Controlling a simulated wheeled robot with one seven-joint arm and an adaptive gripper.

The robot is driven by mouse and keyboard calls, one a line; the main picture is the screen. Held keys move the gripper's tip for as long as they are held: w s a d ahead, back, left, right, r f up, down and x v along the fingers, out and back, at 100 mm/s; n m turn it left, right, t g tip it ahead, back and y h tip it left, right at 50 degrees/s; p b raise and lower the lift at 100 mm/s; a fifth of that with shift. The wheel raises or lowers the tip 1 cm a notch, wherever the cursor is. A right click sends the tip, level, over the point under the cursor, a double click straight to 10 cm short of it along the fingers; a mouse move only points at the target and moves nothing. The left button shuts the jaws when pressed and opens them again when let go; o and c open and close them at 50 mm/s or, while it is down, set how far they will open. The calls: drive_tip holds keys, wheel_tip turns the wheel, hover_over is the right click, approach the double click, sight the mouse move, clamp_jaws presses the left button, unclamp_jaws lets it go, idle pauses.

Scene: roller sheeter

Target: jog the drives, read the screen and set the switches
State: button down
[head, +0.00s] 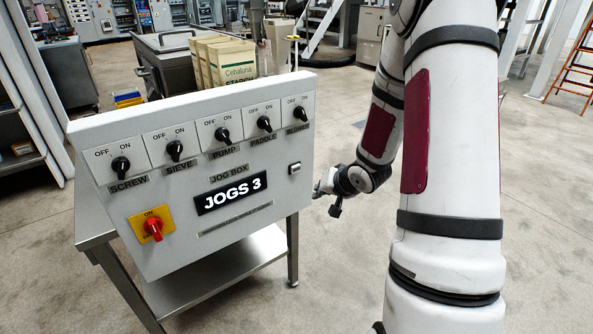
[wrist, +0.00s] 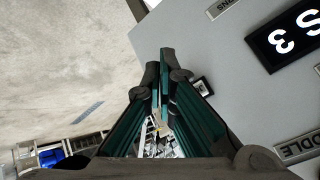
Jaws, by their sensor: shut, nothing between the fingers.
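A grey slanted switch panel (head: 190,262) carries a row of several black rotary knobs, labelled SCREW (head: 121,166), SIEVE (head: 175,150), PUMP (head: 222,134), PADDLE (head: 264,123) and BLOWER (head: 299,113), each with OFF and ON marks. Their exact settings are too small to tell. The dark screen (head: 232,193) reads "JOGS 3"; part of it also shows in the wrist view (wrist: 290,36). A small button (head: 295,168) sits at the panel's right; the wrist view shows it too (wrist: 203,86). A red rotary switch (head: 153,228) sits on a yellow plate. My gripper (wrist: 165,72) is shut and empty, just beside the button; contact is unclear.
The panel stands on a steel table (head: 255,252) with a lower shelf. Behind it are starch boxes (head: 222,64) and a steel bin (head: 170,62). Open concrete floor (head: 540,200) lies to the right; an orange ladder (head: 575,65) stands far right.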

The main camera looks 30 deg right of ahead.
drive_tip(key=w, duration=0.8)
drive_tip(key=shift+a+b, duration=0.15)
drive_tip(key=shift+b, duration=0.15)
drive_tip(key=shift+w, duration=0.2)
idle(1.0)
drive_tip(key=shift+w+p, duration=0.3)
drive_tip(key=shift+w, duration=0.5)
idle(2.2)
drive_tip(key=shift+s, duration=0.1)
idle(1.4)
drive_tip(key=shift+s+p, duration=0.45)
drive_tip(key=shift+s, duration=0.4)
drive_tip(key=shift+s+p, duration=0.75)
drive_tip(key=shift+s, duration=1.75)
